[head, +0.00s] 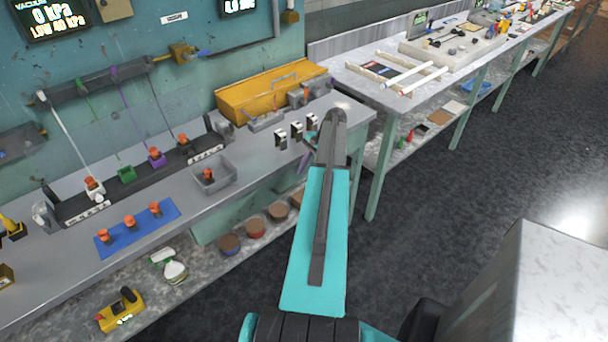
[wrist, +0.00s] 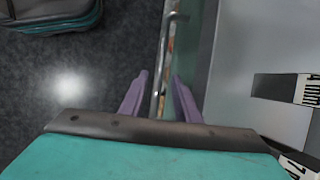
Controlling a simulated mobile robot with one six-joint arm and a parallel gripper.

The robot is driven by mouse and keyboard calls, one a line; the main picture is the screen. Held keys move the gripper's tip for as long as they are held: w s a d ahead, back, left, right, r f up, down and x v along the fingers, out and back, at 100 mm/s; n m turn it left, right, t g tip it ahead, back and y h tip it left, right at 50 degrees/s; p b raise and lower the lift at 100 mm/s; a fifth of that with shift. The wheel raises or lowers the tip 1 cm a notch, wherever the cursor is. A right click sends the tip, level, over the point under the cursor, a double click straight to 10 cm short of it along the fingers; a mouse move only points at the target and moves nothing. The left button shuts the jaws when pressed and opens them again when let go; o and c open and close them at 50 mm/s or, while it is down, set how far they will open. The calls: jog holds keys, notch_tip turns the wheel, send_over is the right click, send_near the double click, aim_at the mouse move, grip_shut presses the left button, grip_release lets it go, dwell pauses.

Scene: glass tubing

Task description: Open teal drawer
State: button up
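The teal drawer shows its pale teal front (head: 217,222) under the grey bench top in the head view, partly hidden behind my arm. In the wrist view a narrow teal strip of it (wrist: 197,48) runs beside the bench top. A thin shiny bar handle (wrist: 166,45) stands out from this strip. My gripper (wrist: 159,76) has two purple fingers, spread apart, one on each side of the bar. Gaps show between the bar and both fingers, so the gripper is open. In the head view the arm hides most of the gripper; a purple finger (head: 303,164) shows beside it.
Above the drawer, the bench top (head: 245,195) carries a grey bin (head: 213,178), small white-and-black blocks (head: 297,131) and a yellow case (head: 270,90). A lower shelf holds round jars (head: 254,228). A second table (head: 365,95) stands to the right. The dark floor (head: 450,180) is open.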

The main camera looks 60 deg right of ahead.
jog(key=shift+x, duration=0.95)
grip_shut()
